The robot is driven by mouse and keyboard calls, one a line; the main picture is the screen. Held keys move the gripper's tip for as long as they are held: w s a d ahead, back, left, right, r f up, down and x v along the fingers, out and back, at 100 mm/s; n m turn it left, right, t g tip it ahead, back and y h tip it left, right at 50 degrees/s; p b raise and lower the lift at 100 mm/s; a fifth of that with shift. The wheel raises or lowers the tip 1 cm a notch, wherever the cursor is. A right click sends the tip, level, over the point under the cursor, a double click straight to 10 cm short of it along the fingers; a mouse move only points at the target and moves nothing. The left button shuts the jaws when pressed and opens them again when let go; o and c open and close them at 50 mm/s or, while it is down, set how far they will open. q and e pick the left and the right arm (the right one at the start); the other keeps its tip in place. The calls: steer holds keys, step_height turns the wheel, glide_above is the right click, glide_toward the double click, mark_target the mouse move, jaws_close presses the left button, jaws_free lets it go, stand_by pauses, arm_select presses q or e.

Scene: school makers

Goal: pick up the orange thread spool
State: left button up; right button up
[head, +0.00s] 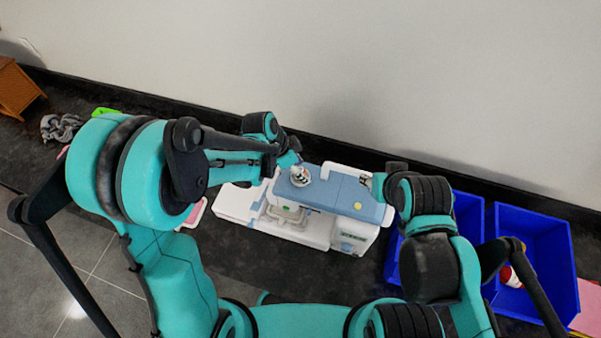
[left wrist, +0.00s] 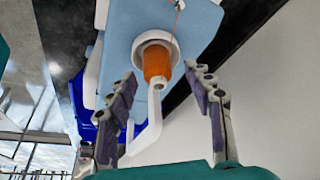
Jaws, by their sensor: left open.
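The orange thread spool (left wrist: 158,64) sits on a white holder on top of the blue and white sewing machine (head: 345,205). In the left wrist view it lies between my left gripper's fingers, ahead of the fingertips, with a visible gap to each. My left gripper (left wrist: 167,80) is open and empty. In the head view my left gripper (head: 296,166) is over the machine's top, and the spool is too small and covered to make out clearly.
Two blue bins (head: 498,248) stand to the right, one with red and yellow items inside. A white wall rises behind the dark tabletop. A wooden box (head: 17,88) stands at the left edge.

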arm_select(q)
steer(key=shift+s, duration=0.1)
steer(key=c, duration=1.1)
steer(key=shift+r, duration=0.15)
